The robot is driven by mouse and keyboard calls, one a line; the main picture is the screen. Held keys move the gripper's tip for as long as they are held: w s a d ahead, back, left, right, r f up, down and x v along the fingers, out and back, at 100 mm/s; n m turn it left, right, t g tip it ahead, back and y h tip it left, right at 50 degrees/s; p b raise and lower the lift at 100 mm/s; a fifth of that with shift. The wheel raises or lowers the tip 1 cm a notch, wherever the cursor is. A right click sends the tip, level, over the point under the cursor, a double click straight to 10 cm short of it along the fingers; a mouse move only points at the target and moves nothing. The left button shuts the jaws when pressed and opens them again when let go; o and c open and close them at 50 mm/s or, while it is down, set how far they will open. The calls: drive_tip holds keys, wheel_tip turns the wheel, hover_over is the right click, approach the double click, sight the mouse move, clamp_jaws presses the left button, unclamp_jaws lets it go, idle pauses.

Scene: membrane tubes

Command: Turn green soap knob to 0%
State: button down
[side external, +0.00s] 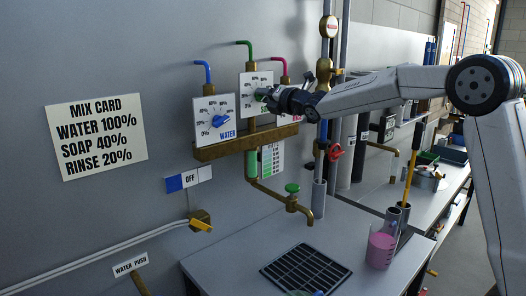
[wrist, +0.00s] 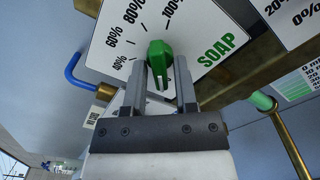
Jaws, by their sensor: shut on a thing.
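The green soap knob (wrist: 158,50) sits on a white dial card (wrist: 215,22) lettered SOAP in the wrist view. Marks from 40% to 100% show around it; the lower marks are hidden behind my gripper. My gripper (wrist: 162,82) is shut on the knob, with one finger on each side. I cannot tell which mark the knob points to. In the side external view, my gripper (side external: 268,97) reaches in from the right and covers most of the knob. The soap card (side external: 257,80) hangs on the wall, between the other two dials.
A blue water dial (side external: 217,121) is close on the left. A partly hidden red-piped dial (side external: 285,97) is close on the right. A brass ledge (side external: 225,146) runs below. A mix card (side external: 97,136) reads water 100%, soap 40%, rinse 20%.

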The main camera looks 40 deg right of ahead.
drive_tip(key=c, duration=0.6)
unclamp_jaws()
drive_tip(key=shift+c, duration=0.2)
drive_tip(key=shift+s, duration=0.15)
drive_tip(key=s, duration=0.7)
drive_tip(key=shift+s, duration=0.3)
